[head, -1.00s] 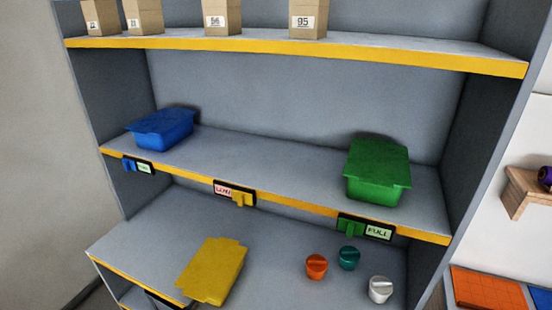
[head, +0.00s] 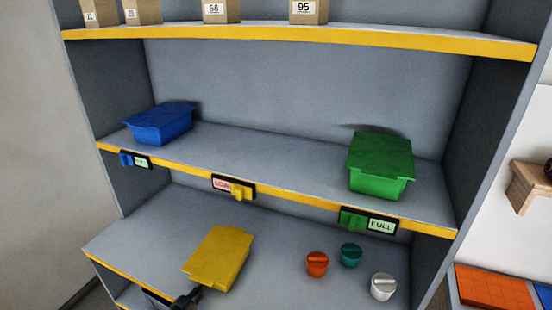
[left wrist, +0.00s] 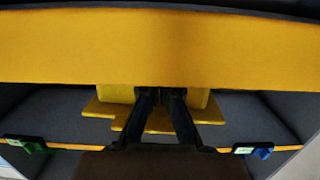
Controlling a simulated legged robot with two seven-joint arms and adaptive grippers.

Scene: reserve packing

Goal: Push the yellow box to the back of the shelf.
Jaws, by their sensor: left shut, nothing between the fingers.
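The yellow box (head: 218,258) lies on the lowest visible shelf, left of the middle and near its front edge, with bare shelf behind it. My left gripper (head: 190,298) is shut and empty at the box's front left corner. In the left wrist view, the closed left fingers (left wrist: 160,94) reach to the yellow box (left wrist: 122,95) and hide its middle; whether they touch cannot be told. The shelf (head: 165,220) has a yellow front edge, which shows large in the left wrist view (left wrist: 160,45). My right gripper is not in view.
The shelf above carries a blue bin (head: 160,125), a green bin (head: 380,165) and edge labels with sliders (head: 234,188). Cartons (head: 308,12) stand on top.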

